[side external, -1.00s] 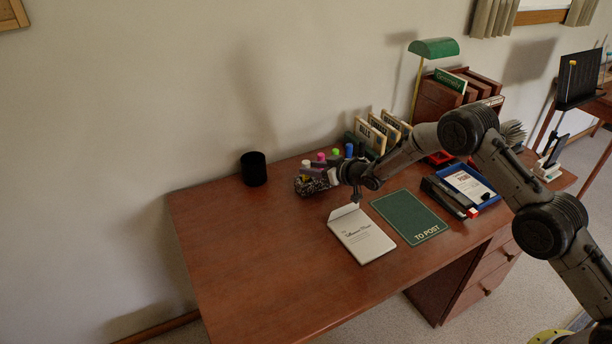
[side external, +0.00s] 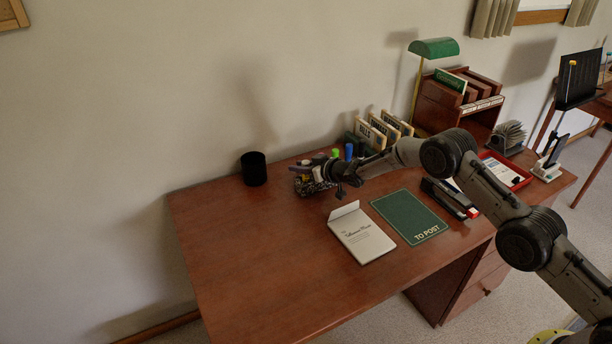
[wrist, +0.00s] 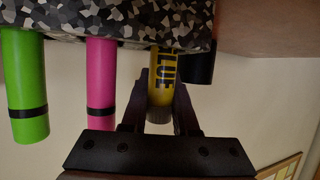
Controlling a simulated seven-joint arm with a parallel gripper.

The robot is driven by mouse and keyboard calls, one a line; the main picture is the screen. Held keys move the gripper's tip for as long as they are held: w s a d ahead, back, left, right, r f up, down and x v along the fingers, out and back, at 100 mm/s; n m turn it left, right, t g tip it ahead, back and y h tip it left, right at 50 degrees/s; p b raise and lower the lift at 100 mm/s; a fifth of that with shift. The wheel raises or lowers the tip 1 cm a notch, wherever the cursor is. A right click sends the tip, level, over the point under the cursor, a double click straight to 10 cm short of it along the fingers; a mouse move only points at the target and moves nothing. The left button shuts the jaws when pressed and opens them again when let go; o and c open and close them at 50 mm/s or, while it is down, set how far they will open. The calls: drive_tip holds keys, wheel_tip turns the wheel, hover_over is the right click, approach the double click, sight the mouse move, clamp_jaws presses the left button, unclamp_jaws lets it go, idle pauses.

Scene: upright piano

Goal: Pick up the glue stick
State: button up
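The glue stick (wrist: 162,80) is yellow with black lettering and a dark end. In the wrist view it sticks out of a speckled pen holder (wrist: 110,22), its other end hidden inside. My gripper (wrist: 162,95) has a dark finger close against each side of it and looks shut on it, with no clear gap. In the side view my gripper (side external: 326,170) is at the holder (side external: 308,187) on the desk and hides the glue stick there.
In the wrist view a pink marker (wrist: 101,82), a green marker (wrist: 24,85) and a black object (wrist: 199,68) stand beside the glue stick. A black cup (side external: 253,169), white notepad (side external: 361,234) and green folder (side external: 409,217) are on the desk (side external: 255,255). The desk's front left is clear.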

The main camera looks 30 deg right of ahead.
clamp_jaws()
drive_tip(key=shift+r, duration=0.2)
drive_tip(key=shift+r, duration=0.6)
drive_tip(key=s+d+r, duration=0.2)
drive_tip(key=s+r, duration=0.9)
drive_tip(key=s, duration=0.3)
drive_tip(key=shift+r, duration=0.25)
